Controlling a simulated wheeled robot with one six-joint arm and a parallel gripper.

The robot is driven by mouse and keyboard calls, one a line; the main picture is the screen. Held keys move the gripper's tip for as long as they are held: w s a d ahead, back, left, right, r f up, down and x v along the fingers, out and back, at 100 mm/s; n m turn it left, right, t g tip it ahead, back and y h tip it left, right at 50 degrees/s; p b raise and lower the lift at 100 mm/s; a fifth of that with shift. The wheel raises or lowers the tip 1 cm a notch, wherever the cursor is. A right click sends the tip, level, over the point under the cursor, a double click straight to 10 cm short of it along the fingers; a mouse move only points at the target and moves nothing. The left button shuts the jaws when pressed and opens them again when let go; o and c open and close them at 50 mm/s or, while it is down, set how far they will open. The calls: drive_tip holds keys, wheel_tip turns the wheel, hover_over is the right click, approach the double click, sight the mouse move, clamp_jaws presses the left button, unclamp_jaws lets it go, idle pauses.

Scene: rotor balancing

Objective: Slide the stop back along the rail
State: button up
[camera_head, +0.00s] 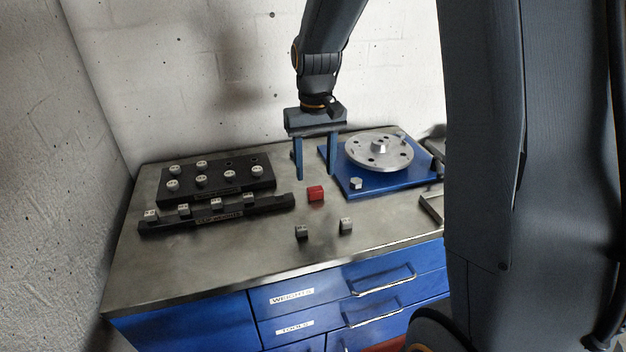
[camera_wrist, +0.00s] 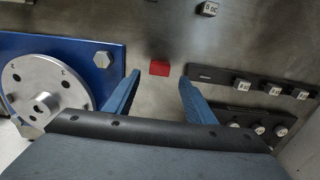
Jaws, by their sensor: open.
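A long black rail (camera_head: 268,204) lies on the left part of the bench, with several small grey weights seated along it. It also shows in the wrist view (camera_wrist: 213,75), where its bare end points toward the red block. The small red block (camera_head: 316,193) stands on the bench, apart from the rail's right end. It also shows in the wrist view (camera_wrist: 159,68). I cannot tell whether this block is the stop; nothing else stands out as one. My gripper (camera_head: 316,176) is open and empty, fingers down above and near the red block. In the wrist view the block shows between the fingertips (camera_wrist: 160,77).
A blue plate (camera_head: 378,185) with a silver rotor disc (camera_head: 360,155) and a bolt head (camera_head: 356,183) is right of the gripper. A black weight holder (camera_head: 240,183) sits behind the rail. Two loose grey weights (camera_head: 302,231) (camera_head: 346,225) stand in front. Bare bench surrounds them.

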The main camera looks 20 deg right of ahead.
sight(315, 189)
drive_tip(key=shift+f+p, duration=0.45)
drive_tip(key=shift+f, duration=2.35)
drive_tip(key=shift+c, duration=0.4)
clamp_jaws()
